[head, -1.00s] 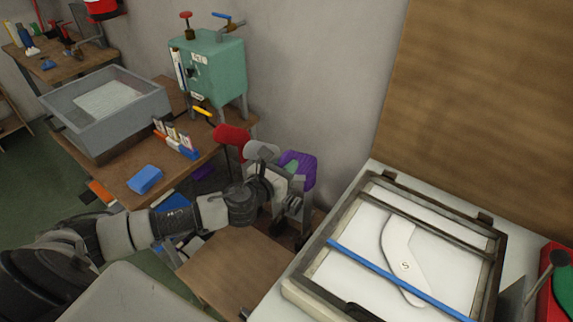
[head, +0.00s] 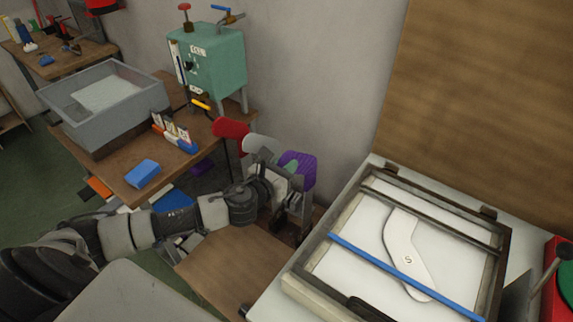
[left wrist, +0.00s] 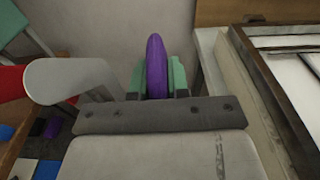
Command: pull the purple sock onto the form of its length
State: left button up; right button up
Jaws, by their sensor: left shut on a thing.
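The purple sock (head: 304,168) shows at the end of my left gripper (head: 289,180), beside the grey wall. In the left wrist view the purple sock (left wrist: 156,68) stands upright as a narrow shape between the green finger pads of my left gripper (left wrist: 156,82), which is shut on it. I cannot tell whether a form is inside it. A pale grey form (head: 259,143) and a red one (head: 230,127) stand to its left; the pale form (left wrist: 70,78) is close left of the fingers in the wrist view. Their lower parts are hidden. My right gripper is out of view.
A framed white tray (head: 311,275) at right has a blue bar (head: 400,275) across it and a white flat form marked S (head: 400,245) in it. A wooden bench (head: 115,175) at left bears a grey basin (head: 105,118) and a green machine (head: 210,65).

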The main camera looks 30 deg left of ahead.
pick_arm(q)
jog(key=shift+f, duration=0.15)
jog(key=o, duration=0.8)
jog(key=shift+s, duration=0.1)
jog(key=s+a+r+b, duration=0.1)
jog(key=s+b, duration=0.1)
jog(key=s, duration=0.8)
jog(key=shift+s+a+r, duration=0.15)
jog(key=shift+s+a, duration=0.1)
